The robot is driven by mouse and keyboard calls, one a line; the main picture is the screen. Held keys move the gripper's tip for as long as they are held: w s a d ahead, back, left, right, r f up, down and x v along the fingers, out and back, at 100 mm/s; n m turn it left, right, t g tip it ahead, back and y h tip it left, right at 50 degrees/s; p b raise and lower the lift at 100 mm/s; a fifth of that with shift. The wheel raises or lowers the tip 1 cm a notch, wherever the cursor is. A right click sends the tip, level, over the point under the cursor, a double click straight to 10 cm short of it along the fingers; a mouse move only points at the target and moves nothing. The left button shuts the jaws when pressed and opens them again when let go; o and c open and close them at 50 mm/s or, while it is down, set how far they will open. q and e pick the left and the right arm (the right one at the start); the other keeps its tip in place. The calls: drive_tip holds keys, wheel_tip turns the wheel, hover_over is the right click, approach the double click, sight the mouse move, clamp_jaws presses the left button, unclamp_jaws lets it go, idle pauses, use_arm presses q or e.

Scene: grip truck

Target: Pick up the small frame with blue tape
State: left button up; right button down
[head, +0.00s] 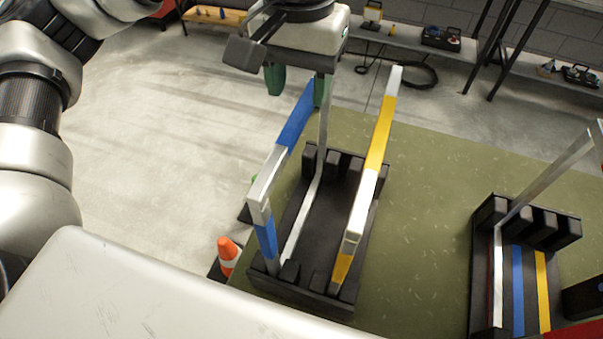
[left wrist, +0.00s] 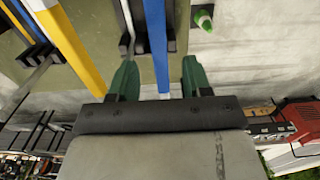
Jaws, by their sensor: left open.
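The frame with blue tape (head: 297,122) stands upright in the left black rack, its top bar blue and white. In the left wrist view the blue bar (left wrist: 157,45) runs between my fingers. My left gripper (head: 297,85) is open, its green fingers at the far end of this bar. In the left wrist view the gripper (left wrist: 158,76) has one finger on each side of the bar, with gaps showing. I cannot tell how far down the fingers reach. My right gripper is not in view.
A yellow-taped frame (head: 378,130) stands in the same rack (head: 313,297), with a bare metal frame (head: 323,130) between. Another rack (head: 490,215) stands at right on the green surface (head: 430,180). An orange cone (head: 228,250) is left of the rack. Shelves line the back.

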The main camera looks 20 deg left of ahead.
sight(301, 108)
use_arm(q)
drive_tip(key=shift+f, duration=0.55)
drive_tip(key=shift+w+f, duration=0.1)
drive_tip(key=shift+f, duration=0.15)
drive_tip(key=shift+w+f, duration=0.1)
drive_tip(key=shift+f, duration=0.25)
wheel_tip(301, 108, down, 4)
drive_tip(key=shift+w+r+p, duration=0.1)
drive_tip(key=shift+r+p, duration=0.1)
drive_tip(key=shift+p, duration=0.3)
drive_tip(key=shift+f, duration=0.4)
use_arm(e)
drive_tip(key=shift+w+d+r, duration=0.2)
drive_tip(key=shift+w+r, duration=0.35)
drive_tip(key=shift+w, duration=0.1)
use_arm(q)
drive_tip(key=shift+c, duration=0.2)
drive_tip(key=shift+c, duration=1.1)
clamp_jaws()
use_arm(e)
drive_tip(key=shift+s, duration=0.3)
